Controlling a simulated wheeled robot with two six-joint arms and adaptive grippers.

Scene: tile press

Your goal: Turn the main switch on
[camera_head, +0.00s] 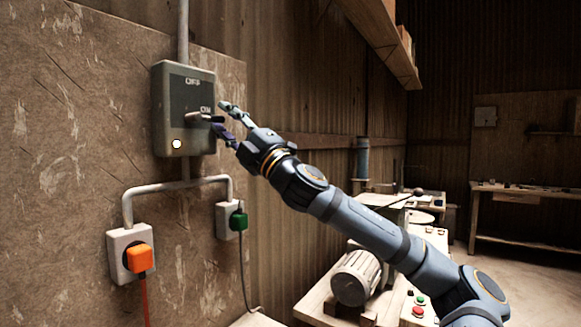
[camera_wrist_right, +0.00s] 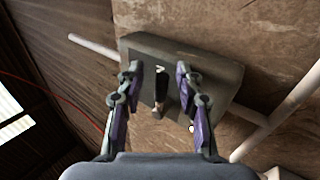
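The main switch is a grey-green box (camera_head: 183,108) on the wall panel, and it also shows in the wrist view (camera_wrist_right: 215,75). A short lever (camera_head: 200,117) sticks out of its front; in the wrist view the dark lever (camera_wrist_right: 160,85) lies between my fingers. A small pale round lamp (camera_head: 177,144) is low on the box front. My right gripper (camera_head: 222,117) is open at the lever, one finger on each side. I cannot tell whether a finger touches it. My left gripper is not in view.
Below the box, a conduit (camera_head: 178,186) branches to a socket with an orange plug (camera_head: 139,257) and one with a green plug (camera_head: 238,221). A bench with a motor (camera_head: 357,278) stands under my right arm. A wooden shelf (camera_head: 378,40) hangs above.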

